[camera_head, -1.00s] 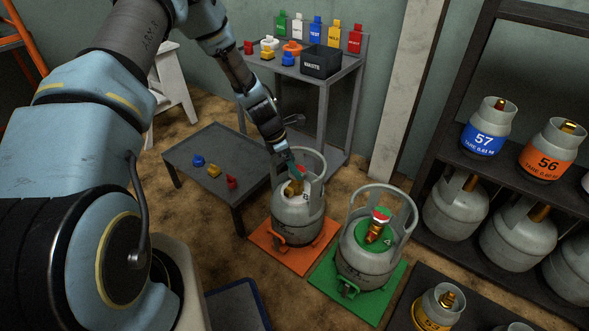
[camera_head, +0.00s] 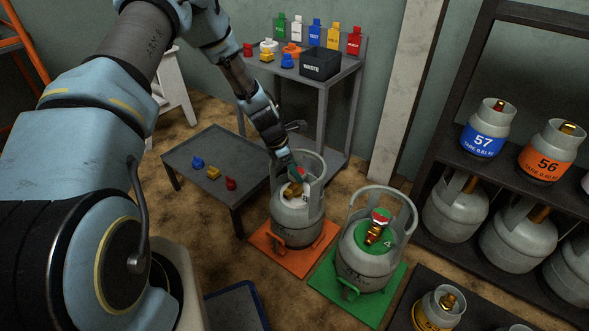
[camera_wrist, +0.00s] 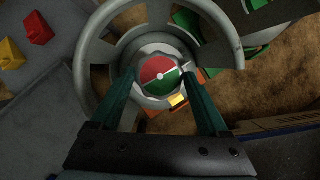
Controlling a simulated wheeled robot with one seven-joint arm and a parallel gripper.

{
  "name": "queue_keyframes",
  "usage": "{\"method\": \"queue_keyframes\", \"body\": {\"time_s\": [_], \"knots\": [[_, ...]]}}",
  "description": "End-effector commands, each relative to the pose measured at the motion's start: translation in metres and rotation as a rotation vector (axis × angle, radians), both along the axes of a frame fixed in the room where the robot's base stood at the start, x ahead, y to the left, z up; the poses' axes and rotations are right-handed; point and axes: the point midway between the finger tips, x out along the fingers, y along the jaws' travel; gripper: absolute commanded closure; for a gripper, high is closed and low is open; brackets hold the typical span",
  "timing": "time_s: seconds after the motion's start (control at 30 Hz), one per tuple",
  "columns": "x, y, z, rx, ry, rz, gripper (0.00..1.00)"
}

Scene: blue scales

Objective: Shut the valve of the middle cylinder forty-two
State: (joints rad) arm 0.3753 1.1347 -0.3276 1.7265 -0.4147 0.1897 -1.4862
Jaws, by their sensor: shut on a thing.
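A grey gas cylinder (camera_head: 297,222) with a collar ring stands on an orange scale (camera_head: 268,254). Its valve knob (camera_wrist: 160,75), with a face part red and part green, sits inside the collar in the wrist view. My gripper (camera_wrist: 160,82) reaches down into the collar, shut on this knob, with a finger on each side. Another grey cylinder (camera_head: 358,266) with a green top and a red, white and green knob (camera_head: 380,217) stands on a green scale (camera_head: 393,282) to the right. Part of a "4" shows on it. The number on the gripped cylinder is not readable.
A low grey table (camera_head: 215,150) with blue, yellow and red caps is at left. Behind stands a bench (camera_head: 345,72) with caps and a black bin (camera_head: 320,63). A shelf (camera_head: 450,130) of cylinders is at right. A yellow-banded cylinder (camera_head: 438,307) stands front right.

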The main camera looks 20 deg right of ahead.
Motion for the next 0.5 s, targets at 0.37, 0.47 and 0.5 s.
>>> {"method": "queue_keyframes", "body": {"time_s": [0.37,0.47,0.5], "knots": [[0.0001,0.0004,0.0004,0.0,0.001,-0.013,0.77],[0.0005,0.0004,0.0008,0.001,0.0,-0.038,0.77],[0.0009,0.0002,0.0009,0.001,0.0,-0.054,0.77]]}}
